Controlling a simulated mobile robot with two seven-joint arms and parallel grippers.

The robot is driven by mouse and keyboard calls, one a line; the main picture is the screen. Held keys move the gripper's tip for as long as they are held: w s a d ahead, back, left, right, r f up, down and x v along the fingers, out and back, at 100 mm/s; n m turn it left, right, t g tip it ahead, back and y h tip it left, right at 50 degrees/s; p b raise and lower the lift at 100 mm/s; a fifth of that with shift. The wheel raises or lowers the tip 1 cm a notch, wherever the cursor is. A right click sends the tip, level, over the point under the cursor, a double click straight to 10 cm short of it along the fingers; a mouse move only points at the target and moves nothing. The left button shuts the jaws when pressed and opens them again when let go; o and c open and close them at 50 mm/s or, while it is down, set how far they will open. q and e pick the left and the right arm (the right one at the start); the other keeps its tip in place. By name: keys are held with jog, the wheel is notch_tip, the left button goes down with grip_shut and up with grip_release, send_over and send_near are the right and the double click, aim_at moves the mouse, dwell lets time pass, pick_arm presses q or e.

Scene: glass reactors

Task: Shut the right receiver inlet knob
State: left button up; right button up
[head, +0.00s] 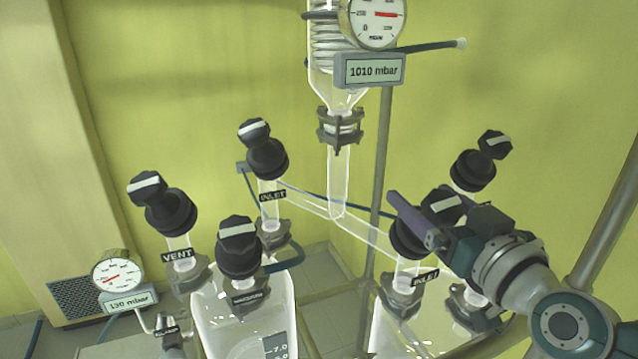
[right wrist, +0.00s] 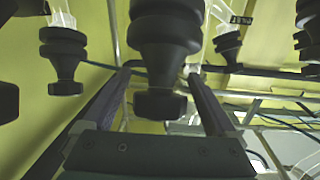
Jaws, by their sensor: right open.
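The right receiver inlet knob (head: 443,206) is a black cap with a white stripe, on a black valve body above an INLET label (head: 425,276). My right gripper (head: 432,222) reaches it from the right, with one purplish finger on its near left side; the other finger is mostly hidden. In the right wrist view the knob (right wrist: 160,104) lies between the two spread fingers of my right gripper (right wrist: 160,76), with a gap visible on each side. The gripper is open. My left gripper is not in view.
Another black knob (head: 494,144) stands just behind and right. The left receiver has an inlet knob (head: 254,132), a vent knob (head: 147,186) and a front knob (head: 238,228). A glass column (head: 338,185) and a metal post (head: 380,160) rise behind. A gauge reads 1010 mbar (head: 370,71).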

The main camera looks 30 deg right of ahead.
aim_at(454, 223)
jog(key=s, duration=0.2)
jog(key=s+a+b, duration=0.1)
jog(key=s, duration=0.2)
jog(key=s+b, duration=0.1)
jog(key=s, duration=0.2)
jog(key=shift+a+f, duration=0.15)
jog(key=shift+a, duration=0.15)
jog(key=shift+s+a, duration=0.15)
jog(key=shift+s, duration=0.5)
jog(key=s+a+f+n+g+y, duration=0.1)
jog(key=a+f+n+g+y, duration=0.25)
jog(key=a, duration=0.45)
jog(key=s+a+f+n+g+y, duration=0.2)
jog(key=a+f+g+y, duration=0.15)
jog(key=a, duration=0.45)
jog(key=s+d+g+h, duration=0.2)
jog(key=s+g+h, duration=0.1)
jog(key=s+g, duration=0.5)
notch_tip(454, 223, up, 6)
jog(key=s+t+p, duration=0.1)
jog(key=p, duration=0.6)
jog(key=shift+s+d+r+m, duration=0.2)
jog(key=shift+s+d+m, duration=0.1)
jog(key=shift+m, duration=0.05)
